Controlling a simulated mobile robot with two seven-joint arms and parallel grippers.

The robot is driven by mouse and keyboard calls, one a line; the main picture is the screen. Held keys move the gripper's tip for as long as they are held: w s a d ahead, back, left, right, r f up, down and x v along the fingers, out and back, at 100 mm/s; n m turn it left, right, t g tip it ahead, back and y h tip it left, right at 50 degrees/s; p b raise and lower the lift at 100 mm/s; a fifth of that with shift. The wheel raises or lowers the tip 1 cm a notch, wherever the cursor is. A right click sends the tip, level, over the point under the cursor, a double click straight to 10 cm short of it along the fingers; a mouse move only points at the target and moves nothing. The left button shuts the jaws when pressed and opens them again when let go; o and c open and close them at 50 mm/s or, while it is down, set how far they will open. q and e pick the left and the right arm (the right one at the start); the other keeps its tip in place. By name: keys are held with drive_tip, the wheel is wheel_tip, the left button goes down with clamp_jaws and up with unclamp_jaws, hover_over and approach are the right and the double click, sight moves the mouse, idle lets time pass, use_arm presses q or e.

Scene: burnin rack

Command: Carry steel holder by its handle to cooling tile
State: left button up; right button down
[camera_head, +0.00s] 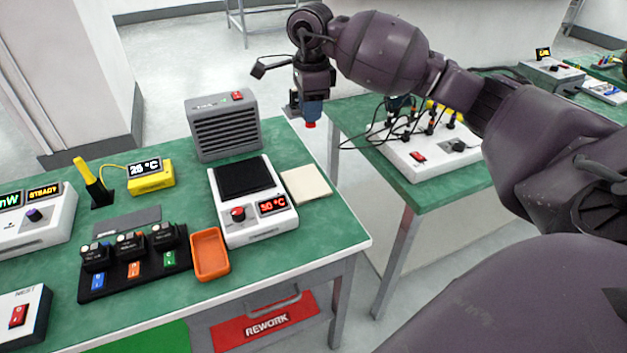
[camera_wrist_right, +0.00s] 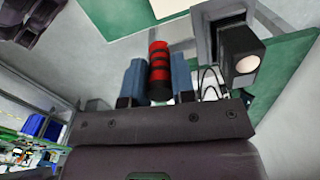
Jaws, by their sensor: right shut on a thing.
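My right gripper (camera_head: 312,111) hangs in the air above the far right edge of the green bench, its blue fingers pointing down. It is shut on a red handle with black bands (camera_wrist_right: 158,72), apparently the steel holder's; only a small red end (camera_head: 311,124) shows in the head view. The holder's steel body cannot be made out. A cream square tile (camera_head: 306,185), apparently the cooling tile, lies flat and bare on the bench, below the gripper in the picture. A pale patch in the wrist view (camera_wrist_right: 170,7) looks like it. My left gripper is not in view.
A white hotplate (camera_head: 262,232) with a black top, reading about 50 °C, stands left of the tile. A grey fan unit (camera_head: 224,128) stands behind it. An orange tray (camera_head: 210,254) is in front. A second bench with a cabled white box (camera_head: 425,157) stands right, across a gap.

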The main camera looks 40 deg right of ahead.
drive_tip(key=shift+f, duration=0.25)
wheel_tip(320, 180, down, 15)
drive_tip(key=shift+f+b, duration=0.1)
drive_tip(key=shift+b, duration=0.7)
drive_tip(key=shift+f+b, duration=0.3)
drive_tip(key=shift+f, duration=1.9)
drive_tip(key=shift+r, duration=0.1)
drive_tip(key=c, duration=0.9)
unclamp_jaws()
drive_tip(key=shift+f, duration=0.2)
drive_tip(key=shift+c, duration=0.2)
